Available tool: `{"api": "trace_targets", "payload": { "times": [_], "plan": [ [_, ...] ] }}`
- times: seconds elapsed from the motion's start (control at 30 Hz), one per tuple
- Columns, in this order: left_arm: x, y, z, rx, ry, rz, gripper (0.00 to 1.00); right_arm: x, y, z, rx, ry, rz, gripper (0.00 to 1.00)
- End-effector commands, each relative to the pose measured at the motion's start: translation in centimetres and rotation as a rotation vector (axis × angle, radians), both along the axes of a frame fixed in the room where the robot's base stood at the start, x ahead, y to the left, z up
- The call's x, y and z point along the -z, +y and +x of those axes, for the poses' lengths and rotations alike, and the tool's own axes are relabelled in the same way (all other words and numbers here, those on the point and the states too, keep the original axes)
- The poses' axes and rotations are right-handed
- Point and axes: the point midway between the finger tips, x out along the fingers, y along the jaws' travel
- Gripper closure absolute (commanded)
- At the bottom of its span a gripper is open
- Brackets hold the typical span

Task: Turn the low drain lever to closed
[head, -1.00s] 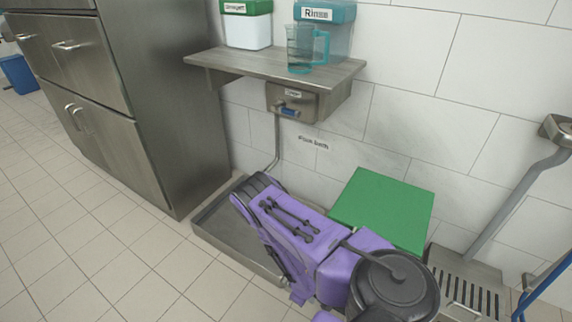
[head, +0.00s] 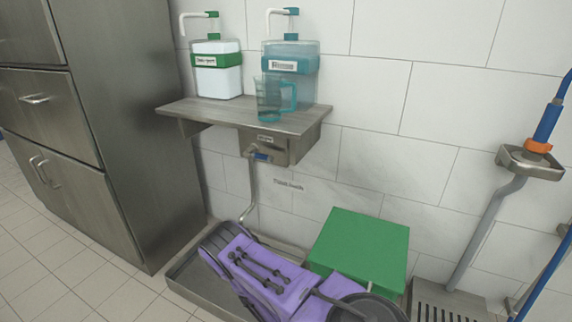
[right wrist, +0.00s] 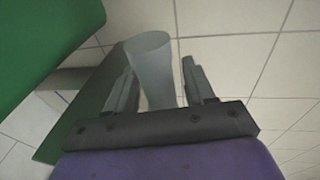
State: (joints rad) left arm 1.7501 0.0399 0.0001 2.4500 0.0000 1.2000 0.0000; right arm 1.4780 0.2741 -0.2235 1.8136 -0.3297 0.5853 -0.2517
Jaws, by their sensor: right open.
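A small blue-handled lever (head: 261,157) sits on a metal box (head: 282,149) under the wall shelf. The handle lies about level, and a bent metal pipe (head: 251,195) runs down from it. I cannot tell whether this is the low drain lever, nor its open or closed mark. My right gripper (right wrist: 160,85) is open in the right wrist view. A plain grey cylinder (right wrist: 151,65) shows between its fingers; I cannot tell what it is or whether they touch. In the head view my right gripper is hidden. My left gripper is not in view.
A metal shelf (head: 230,114) holds pump bottles and a blue jug (head: 270,98). A metal cabinet (head: 115,110) stands left. A floor tray (head: 186,285) lies below, with a green box (head: 362,242) at its right. A grated metal stand (head: 447,302) is further right.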

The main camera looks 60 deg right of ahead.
Motion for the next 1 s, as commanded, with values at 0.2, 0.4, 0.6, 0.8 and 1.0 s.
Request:
{"api": "trace_targets", "payload": {
  "times": [0.2, 0.4, 0.6, 0.8, 1.0],
  "plan": [
    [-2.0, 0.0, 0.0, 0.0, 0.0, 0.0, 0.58, -3.9, 0.6, -0.3, -0.001, -0.001, 0.0, 0.46],
    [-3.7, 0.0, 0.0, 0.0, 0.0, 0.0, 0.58, -8.4, 1.6, -0.8, 0.0, -0.001, 0.0, 0.46],
    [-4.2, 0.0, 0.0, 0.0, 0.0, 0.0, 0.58, -10.3, 1.9, -1.1, 0.0, -0.002, -0.001, 0.46],
    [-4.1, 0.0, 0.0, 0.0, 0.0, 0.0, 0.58, -10.3, 2.0, -1.1, 0.0, -0.002, -0.001, 0.46],
    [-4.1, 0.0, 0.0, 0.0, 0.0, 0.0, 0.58, -10.2, 2.0, -1.1, 0.0, -0.001, -0.001, 0.46]
  ]
}}
